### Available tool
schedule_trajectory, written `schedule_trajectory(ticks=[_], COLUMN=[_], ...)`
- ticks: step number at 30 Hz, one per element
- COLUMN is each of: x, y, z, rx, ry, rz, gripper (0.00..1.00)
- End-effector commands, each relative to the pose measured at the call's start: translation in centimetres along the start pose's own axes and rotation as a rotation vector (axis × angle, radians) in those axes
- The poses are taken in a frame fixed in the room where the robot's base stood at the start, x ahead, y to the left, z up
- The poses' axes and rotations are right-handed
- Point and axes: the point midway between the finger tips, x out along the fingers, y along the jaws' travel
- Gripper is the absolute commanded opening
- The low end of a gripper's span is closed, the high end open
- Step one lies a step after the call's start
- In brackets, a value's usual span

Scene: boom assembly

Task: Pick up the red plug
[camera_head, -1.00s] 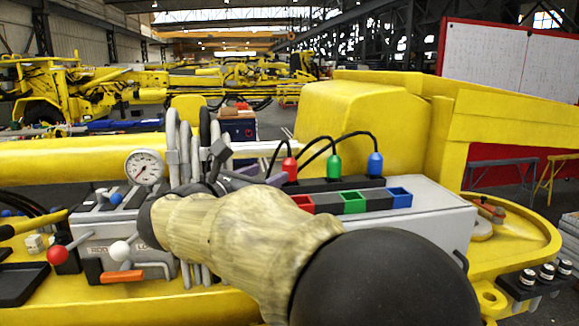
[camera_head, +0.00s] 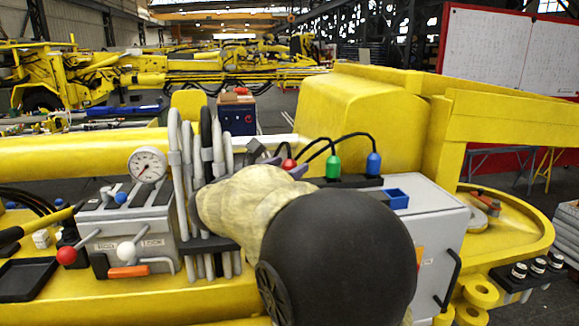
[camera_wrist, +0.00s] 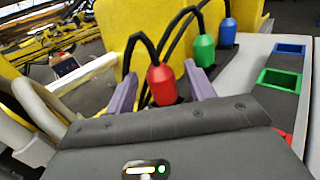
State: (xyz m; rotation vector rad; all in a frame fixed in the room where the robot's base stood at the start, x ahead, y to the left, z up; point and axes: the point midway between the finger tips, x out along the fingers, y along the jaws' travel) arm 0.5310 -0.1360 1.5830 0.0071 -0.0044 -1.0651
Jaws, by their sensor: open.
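The red plug (camera_wrist: 162,84) stands upright with a black cable looping from its top. In the wrist view it sits between the two purple fingers of my gripper (camera_wrist: 158,88), which are open on either side of it; I cannot tell whether they touch it. In the head view only the top of the red plug (camera_head: 289,164) shows, and my arm hides most of my gripper (camera_head: 284,166). The green plug (camera_head: 333,166) and blue plug (camera_head: 374,164) stand in a row to its right.
A blue socket (camera_head: 396,198) shows on the grey box (camera_head: 430,215); the green socket (camera_wrist: 281,80) shows in the wrist view. A pressure gauge (camera_head: 147,165) and grey hoses (camera_head: 178,150) stand left of my arm. The yellow boom housing (camera_head: 350,110) rises behind the plugs.

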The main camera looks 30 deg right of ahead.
Motion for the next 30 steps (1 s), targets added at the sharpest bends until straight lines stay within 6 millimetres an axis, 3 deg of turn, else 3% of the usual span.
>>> schedule_trajectory(ticks=[5, 20, 27, 30], x=[1.65, 1.64, 1.63, 1.63], y=[-0.02, -0.01, 0.0, -0.01], z=[0.1, -0.02, -0.02, 0.0], rx=[-0.001, 0.0, 0.0, 0.0], ry=[0.0, 0.0, 0.0, 0.0], rz=[-0.001, 0.0, 0.0, 0.0], gripper=[0.54, 0.54, 0.11, 0.06])
